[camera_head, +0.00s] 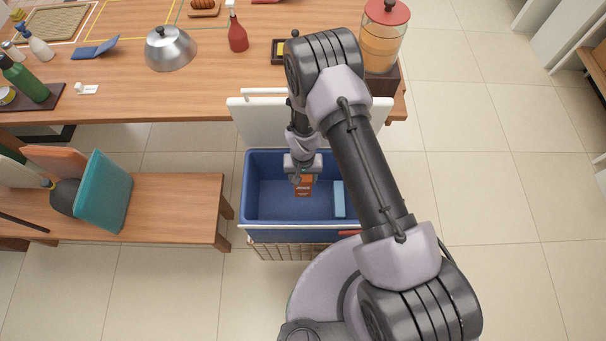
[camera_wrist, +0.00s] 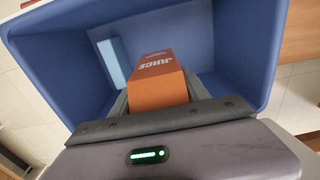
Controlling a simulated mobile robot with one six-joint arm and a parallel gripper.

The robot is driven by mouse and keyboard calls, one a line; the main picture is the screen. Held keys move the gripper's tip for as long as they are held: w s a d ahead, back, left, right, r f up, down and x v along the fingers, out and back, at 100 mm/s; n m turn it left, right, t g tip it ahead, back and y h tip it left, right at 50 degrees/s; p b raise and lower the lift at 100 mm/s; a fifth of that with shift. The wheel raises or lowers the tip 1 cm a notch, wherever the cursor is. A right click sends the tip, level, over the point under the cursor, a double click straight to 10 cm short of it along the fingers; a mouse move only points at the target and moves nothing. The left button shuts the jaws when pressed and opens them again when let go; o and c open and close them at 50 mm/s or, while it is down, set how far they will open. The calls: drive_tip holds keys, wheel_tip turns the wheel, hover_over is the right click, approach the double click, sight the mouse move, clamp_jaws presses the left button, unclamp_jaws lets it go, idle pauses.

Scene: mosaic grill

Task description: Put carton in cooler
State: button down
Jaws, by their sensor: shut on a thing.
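The carton is an orange box marked "JUICE" in the wrist view (camera_wrist: 158,82); it also shows small in the head view (camera_head: 304,187). My gripper (camera_head: 303,176) is shut on the carton, with a finger on either side of it in the wrist view (camera_wrist: 155,95). The cooler is an open blue box with a white lid raised at its back; its rim shows in the head view (camera_head: 246,195) and its wall in the wrist view (camera_wrist: 245,45). The carton is over the cooler's opening, within its walls. I cannot tell whether it touches the floor.
A light blue block (camera_head: 339,198) lies inside the cooler at its right. The raised white lid (camera_head: 258,122) stands between the cooler and the wooden table (camera_head: 120,95). A low bench (camera_head: 180,200) is at the left. Tiled floor (camera_head: 490,190) is clear at the right.

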wheel_tip(320, 180, down, 18)
drive_tip(key=b, duration=1.2)
drive_tip(key=shift+f, duration=0.25)
drive_tip(key=shift+c, duration=2.2)
unclamp_jaws()
drive_tip(key=shift+r, duration=0.1)
wheel_tip(320, 180, up, 17)
drive_tip(key=p, duration=0.5)
drive_tip(key=shift+r, duration=0.15)
